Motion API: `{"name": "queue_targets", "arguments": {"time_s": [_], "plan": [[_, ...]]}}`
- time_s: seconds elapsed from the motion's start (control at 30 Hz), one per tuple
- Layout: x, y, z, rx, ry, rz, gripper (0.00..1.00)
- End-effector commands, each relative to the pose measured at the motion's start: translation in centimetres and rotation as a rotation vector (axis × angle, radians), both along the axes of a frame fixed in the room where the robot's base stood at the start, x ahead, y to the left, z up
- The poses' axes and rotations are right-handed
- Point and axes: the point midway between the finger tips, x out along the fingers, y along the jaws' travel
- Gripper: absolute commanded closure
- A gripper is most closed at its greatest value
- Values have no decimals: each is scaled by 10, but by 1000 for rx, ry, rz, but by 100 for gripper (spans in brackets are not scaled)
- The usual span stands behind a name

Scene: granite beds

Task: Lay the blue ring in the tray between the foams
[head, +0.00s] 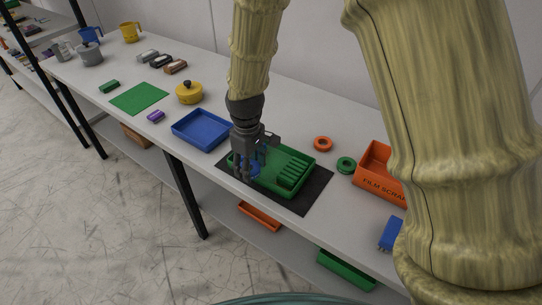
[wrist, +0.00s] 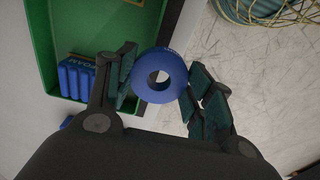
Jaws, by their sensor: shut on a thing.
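The blue ring (wrist: 160,96) is between the two fingers of my gripper (wrist: 158,84) in the wrist view, with its hole facing the camera. My gripper (head: 243,174) is shut on it, at the near left end of the green tray (head: 304,152) in the head view.
The green tray stands on a black mat (head: 312,197). A blue tray (head: 202,130) is to its left. An orange ring (head: 323,143), a green ring (head: 346,165) and an orange scrap bin (head: 374,166) are to its right. The table's front edge is close to my gripper.

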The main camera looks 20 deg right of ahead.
Motion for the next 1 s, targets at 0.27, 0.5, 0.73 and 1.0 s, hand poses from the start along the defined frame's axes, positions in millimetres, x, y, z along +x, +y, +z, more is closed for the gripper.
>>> {"name": "queue_targets", "arguments": {"time_s": [0.27,0.5,0.73,1.0], "plan": [[37,-51,-11,1,16,-1,75],[43,-77,-12,0,9,2,75],[49,-78,-22,0,16,4,75],[49,-77,-46,0,18,3,75]]}}
